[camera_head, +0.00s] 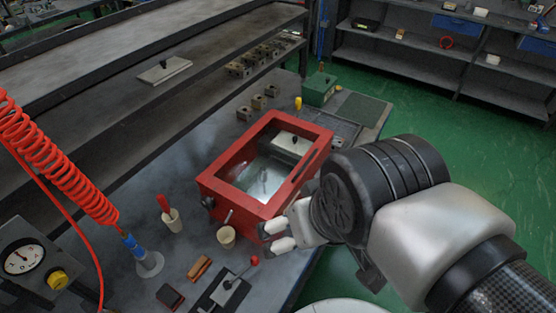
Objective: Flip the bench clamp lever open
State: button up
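The bench clamp (229,289) sits on a dark plate near the front edge of the bench, at the bottom of the head view. Its lever is a thin rod that slants up to the right and ends in a red knob (254,260). My gripper (268,237) is above and to the right of the knob, beside the front side of the red box. Its two pale fingers point left and are apart, with nothing visible between them. The gripper does not appear to touch the lever.
The open-topped red box (222,190) stands close behind my gripper. A beige cup (226,238) with a tool stands left of the gripper, and another cup (172,221) is farther left. A brown block (199,268) and a dark red block (170,297) lie left of the clamp.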

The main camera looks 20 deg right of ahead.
aim_at(255, 259)
jog(key=k+l+u, duration=0.15)
jog(key=l+u, duration=0.25)
jog(key=k+l+u, duration=0.2)
jog(key=u, duration=0.15)
